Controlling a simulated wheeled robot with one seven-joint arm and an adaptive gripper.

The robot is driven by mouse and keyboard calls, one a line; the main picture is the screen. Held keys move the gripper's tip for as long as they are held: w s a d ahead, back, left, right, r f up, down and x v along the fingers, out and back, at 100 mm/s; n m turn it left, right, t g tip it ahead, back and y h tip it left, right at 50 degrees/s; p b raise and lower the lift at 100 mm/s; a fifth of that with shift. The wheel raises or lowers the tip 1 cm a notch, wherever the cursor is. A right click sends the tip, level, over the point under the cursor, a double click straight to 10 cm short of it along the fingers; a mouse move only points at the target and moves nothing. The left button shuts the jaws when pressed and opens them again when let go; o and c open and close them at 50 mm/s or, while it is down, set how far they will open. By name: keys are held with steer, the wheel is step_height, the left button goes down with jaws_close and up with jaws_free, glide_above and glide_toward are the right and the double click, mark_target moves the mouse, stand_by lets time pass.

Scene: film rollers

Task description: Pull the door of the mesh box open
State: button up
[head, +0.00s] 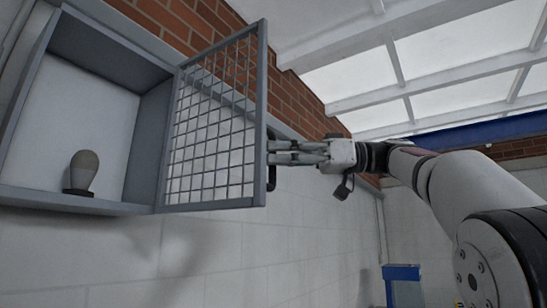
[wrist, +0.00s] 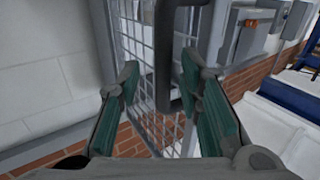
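The mesh box (head: 145,122) is a grey open-fronted frame on the wall at the left of the head view. Its mesh door (head: 215,125) stands swung open, hinged on the box's right side. A dark handle (head: 271,172) is on the door's free edge. My gripper (head: 274,152) is at this handle. In the wrist view, the green-padded fingers of my gripper (wrist: 160,108) are spread apart, with the dark handle bar (wrist: 165,60) between them, nearer the right finger. A gap shows on the left. The mesh door (wrist: 137,40) also shows behind the fingers.
A grey bulb-shaped object (head: 83,171) stands on the box floor. A white and brick wall (head: 200,250) lies behind. A blue item (head: 402,285) is low at the right. Grey wall boxes (wrist: 250,40) show in the wrist view.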

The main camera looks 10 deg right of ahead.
steer(key=s+d, duration=0.1)
steer(key=d, duration=0.9)
steer(key=shift+s+d, duration=0.2)
steer(key=shift+d, duration=0.05)
steer(key=s+a+f+m+t+h, duration=0.2)
steer(key=a+f+m+h, duration=0.2)
steer(key=f+m, duration=0.4)
steer(key=s+a+f+m+t+h, duration=0.2)
steer(key=s+a+f+m+h, duration=0.25)
steer(key=f, duration=0.65)
steer(key=s+d+f+m+h, duration=0.1)
steer(key=s+d+f+h, duration=0.1)
steer(key=s+f, duration=0.4)
steer(key=s+d+f+m+h, duration=0.1)
steer(key=s+d+f+h, duration=0.2)
steer(key=f, duration=1)
steer(key=s+d+f+m+g+h, duration=0.1)
steer(key=s+d+f+m+h, duration=0.1)
steer(key=s+f, duration=0.7)
steer(key=shift+d+f+h, duration=0.45)
steer(key=shift+d+h, duration=0.2)
steer(key=shift+h, duration=0.5)
